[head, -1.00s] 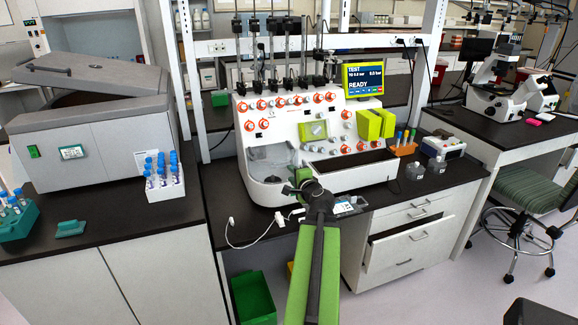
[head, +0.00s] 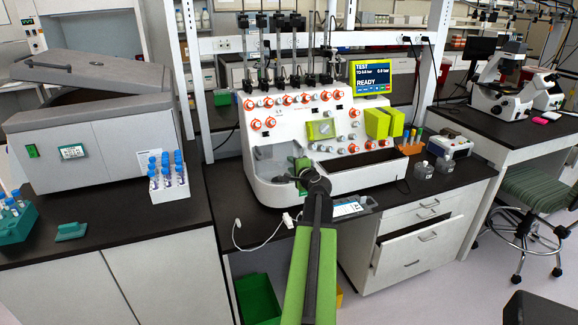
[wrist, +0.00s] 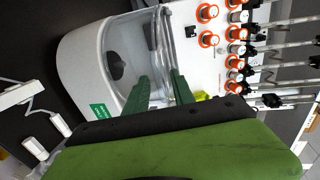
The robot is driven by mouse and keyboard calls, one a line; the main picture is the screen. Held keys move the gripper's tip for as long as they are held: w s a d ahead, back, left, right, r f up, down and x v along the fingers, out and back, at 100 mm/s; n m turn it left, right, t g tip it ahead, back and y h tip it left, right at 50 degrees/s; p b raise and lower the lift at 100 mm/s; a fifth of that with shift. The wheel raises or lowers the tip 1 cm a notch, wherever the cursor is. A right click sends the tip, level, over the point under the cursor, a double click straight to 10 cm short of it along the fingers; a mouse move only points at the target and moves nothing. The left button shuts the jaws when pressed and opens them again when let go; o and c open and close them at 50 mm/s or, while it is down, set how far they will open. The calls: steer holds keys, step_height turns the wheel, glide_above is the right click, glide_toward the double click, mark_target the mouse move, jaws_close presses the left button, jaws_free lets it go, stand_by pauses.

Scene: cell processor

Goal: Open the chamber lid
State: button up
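The white cell processor (head: 330,150) stands on the black bench, with the round chamber (head: 272,166) at its left front. In the wrist view the chamber (wrist: 118,66) lies left of centre, its dark interior fitting visible through the top. A clear, curved lid edge (wrist: 163,38) shows at the chamber's right side; how far it is raised I cannot tell. My gripper (head: 301,166) is at the chamber's right side in the head view. In the wrist view my gripper's (wrist: 161,78) two green fingers are apart, the clear edge running toward the gap between them. Contact is unclear.
Orange-ringed knobs (wrist: 207,40) and pump columns stand beside and above the chamber. A grey centrifuge (head: 95,125) and a rack of blue-capped tubes (head: 168,180) are left. A white cable (head: 262,232) lies on the bench in front. An open drawer (head: 420,240) juts out below.

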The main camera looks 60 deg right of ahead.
steer(key=shift+w+a, duration=0.1)
jaws_close()
steer(key=shift+w+a, duration=0.15)
stand_by(0.8)
